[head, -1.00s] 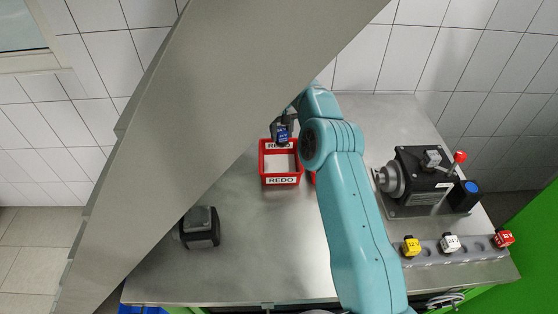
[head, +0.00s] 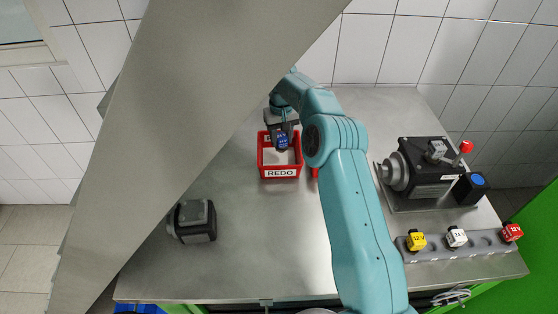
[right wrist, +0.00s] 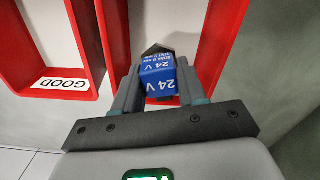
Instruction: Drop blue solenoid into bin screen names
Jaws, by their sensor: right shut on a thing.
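The blue solenoid (head: 282,141), marked 24 V, is held in my right gripper (head: 281,124). In the right wrist view the solenoid (right wrist: 158,77) sits between the two fingers, which are shut on it. In the head view it overlaps the far part of a red bin labelled REDO (head: 280,173); its exact height is hard to tell. A second red bin (head: 315,173) is mostly hidden behind my right arm. The right wrist view shows a red bin labelled GOOD (right wrist: 62,83) at the left and another red bin (right wrist: 219,50) under the gripper. My left gripper is not in view.
A black pump unit (head: 425,170) with a red-knobbed lever stands at the right. In front, a grey rack (head: 440,251) holds yellow, white and red solenoids. A black-and-grey part (head: 192,221) lies at the left. A large grey surface near the camera hides part of the table.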

